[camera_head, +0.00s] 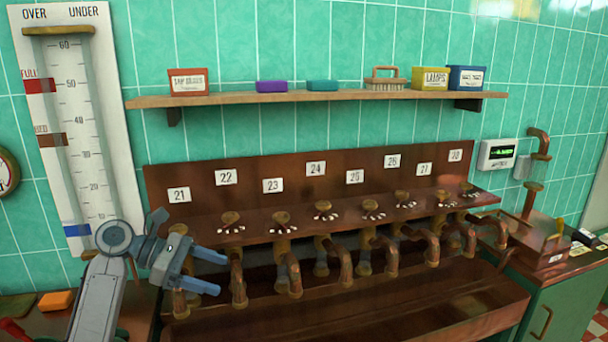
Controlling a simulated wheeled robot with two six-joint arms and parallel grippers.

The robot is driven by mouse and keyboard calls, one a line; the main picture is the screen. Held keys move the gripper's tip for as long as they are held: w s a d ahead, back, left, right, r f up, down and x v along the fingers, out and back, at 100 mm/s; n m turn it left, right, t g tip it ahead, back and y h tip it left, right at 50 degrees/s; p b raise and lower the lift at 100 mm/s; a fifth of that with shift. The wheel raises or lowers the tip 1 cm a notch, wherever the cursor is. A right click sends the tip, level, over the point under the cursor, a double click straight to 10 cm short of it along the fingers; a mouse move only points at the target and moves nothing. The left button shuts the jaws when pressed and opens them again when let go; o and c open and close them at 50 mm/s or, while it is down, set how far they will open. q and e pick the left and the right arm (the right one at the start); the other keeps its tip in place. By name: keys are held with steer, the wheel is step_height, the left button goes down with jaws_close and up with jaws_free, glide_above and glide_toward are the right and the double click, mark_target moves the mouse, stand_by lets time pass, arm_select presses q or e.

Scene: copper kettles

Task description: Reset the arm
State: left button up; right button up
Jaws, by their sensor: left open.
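My left gripper (216,272) comes in from the lower left on its grey arm. Its two blue-grey fingers point right and are apart, with nothing seen between them. It is in front of the left end of the brown tap rack (410,163), below the number 21 label (179,195) and close to the leftmost copper taps (237,275). I cannot tell whether it touches them. My right gripper is not in this view.
A wooden shelf (350,97) with boxes and a brush runs above the rack. A brown trough (400,310) lies below the taps. A tall gauge (80,130) hangs at left. An orange block (56,300) lies at lower left. A green cabinet (560,300) stands at right.

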arm_select(q)
steer(key=s+f+m+t+y, duration=0.1)
steer(key=s+f+m+y, duration=0.4)
steer(key=f, duration=0.7)
steer(key=s+f+m+t+y, duration=0.1)
steer(key=s+f+m, duration=0.1)
steer(key=s+f, duration=0.65)
steer(key=s+a+f+m+y, duration=0.3)
steer(key=s+m, duration=0.1)
steer(key=s, duration=0.3)
steer(key=s+a+f+m+y, duration=0.2)
steer(key=s+f+m, duration=0.15)
steer(key=s, duration=0.35)
steer(key=s+a+f+m+y, duration=0.3)
steer(key=s+m, duration=0.2)
steer(key=s, duration=0.3)
step_height(320, 180, down, 32)
steer(key=a+g, duration=0.1)
steer(key=a, duration=0.2)
steer(key=s+f+g, duration=0.1)
steer(key=s+f, duration=1.6)
steer(key=s, duration=0.1)
steer(key=shift+s+a+f+n, duration=0.2)
steer(key=shift+s+a+n, duration=0.05)
steer(key=shift+a+n, duration=0.2)
